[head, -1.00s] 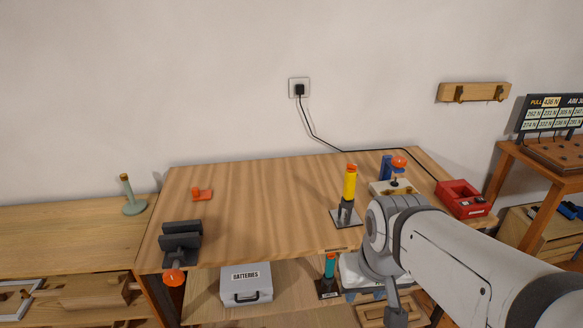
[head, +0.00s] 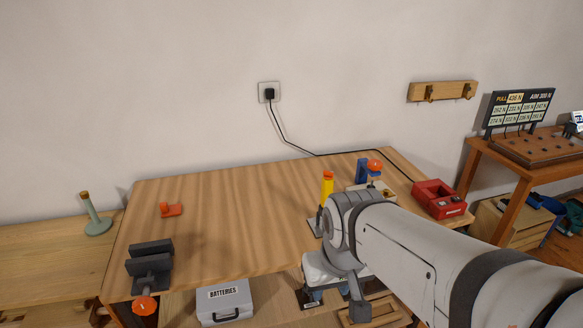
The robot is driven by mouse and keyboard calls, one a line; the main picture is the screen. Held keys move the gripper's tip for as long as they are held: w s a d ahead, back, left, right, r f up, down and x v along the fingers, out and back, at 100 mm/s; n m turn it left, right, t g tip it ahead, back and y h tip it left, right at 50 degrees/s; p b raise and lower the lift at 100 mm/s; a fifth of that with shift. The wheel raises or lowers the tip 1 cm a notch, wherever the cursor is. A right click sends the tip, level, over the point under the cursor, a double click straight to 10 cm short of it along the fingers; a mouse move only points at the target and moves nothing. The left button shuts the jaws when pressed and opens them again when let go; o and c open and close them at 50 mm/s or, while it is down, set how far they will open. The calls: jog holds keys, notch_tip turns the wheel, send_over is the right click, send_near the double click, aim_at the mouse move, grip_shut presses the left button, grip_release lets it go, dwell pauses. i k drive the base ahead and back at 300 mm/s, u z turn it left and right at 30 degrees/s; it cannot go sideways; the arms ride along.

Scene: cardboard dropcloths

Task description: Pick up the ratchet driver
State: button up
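A tool with a yellow handle and orange top (head: 327,189) stands upright in a dark stand (head: 314,227) on the wooden workbench (head: 220,220). It may be the ratchet driver, but I cannot tell for sure. My arm crosses in front of the stand's right side and hides part of it. My arm's joint is just right of and below the yellow tool in the picture. My gripper's fingers do not show, and I see nothing held.
A dark grey vise (head: 150,260) with an orange knob is at the bench's front left. A small orange piece (head: 171,210) lies behind it. A red box (head: 438,199) and a blue clamp (head: 362,170) are at the right. A batteries case (head: 224,303) sits below. The bench middle is clear.

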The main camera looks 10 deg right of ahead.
aim_at(327, 186)
jog(key=i, duration=0.85)
jog(key=u, duration=0.05)
